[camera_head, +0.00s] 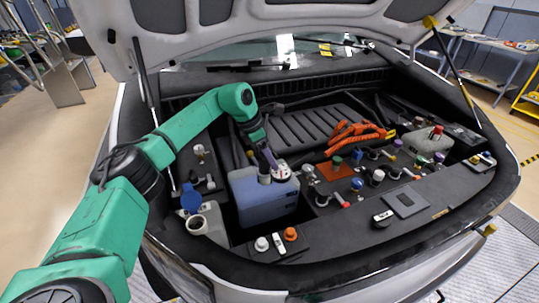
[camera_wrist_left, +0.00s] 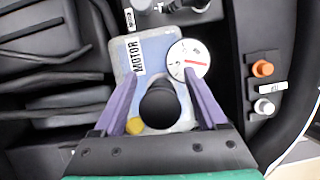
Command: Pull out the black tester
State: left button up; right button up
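A blue-grey tank (camera_head: 263,207) stands in the left part of the engine bay. Its top in the left wrist view (camera_wrist_left: 157,48) carries a MOTOR label. A black round-topped piece (camera_wrist_left: 160,103), which looks like the tester, stands on this tank, beside a white dial with a red needle (camera_wrist_left: 188,58). The dial also shows in the head view (camera_head: 281,173). My left gripper (camera_head: 270,160) is over the tank. In the left wrist view its purple fingers (camera_wrist_left: 158,76) are spread on both sides of the black piece, with gaps visible. My right gripper is out of view.
A white reservoir (camera_head: 206,222) with an open neck and raised blue cap (camera_head: 191,198) is left of the tank. Orange (camera_head: 290,234) and white (camera_head: 261,244) knobs sit in front. Orange cables (camera_head: 357,137) and several caps lie right. The raised hood (camera_head: 260,20) hangs above.

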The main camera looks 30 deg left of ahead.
pick_arm(q)
grip_shut()
jog(key=shift+c, duration=2.4)
grip_release()
jog(key=c, duration=0.4)
jog(key=shift+r+n+p, duration=0.1)
jog(key=shift+n+p, duration=0.35)
jog(key=shift+n, duration=0.35)
jog(key=shift+w+a+n+t+y+p, duration=0.15)
jog(key=shift+n+t+y+p, duration=0.25)
jog(key=shift+n, duration=0.4)
jog(key=shift+a+n+y+p, duration=0.1)
jog(key=shift+n+y+p, duration=0.25)
jog(key=shift+n, duration=0.35)
jog(key=shift+a+n+y+p, duration=0.1)
jog(key=shift+n+y+p, duration=0.25)
jog(key=shift+n, duration=0.55)
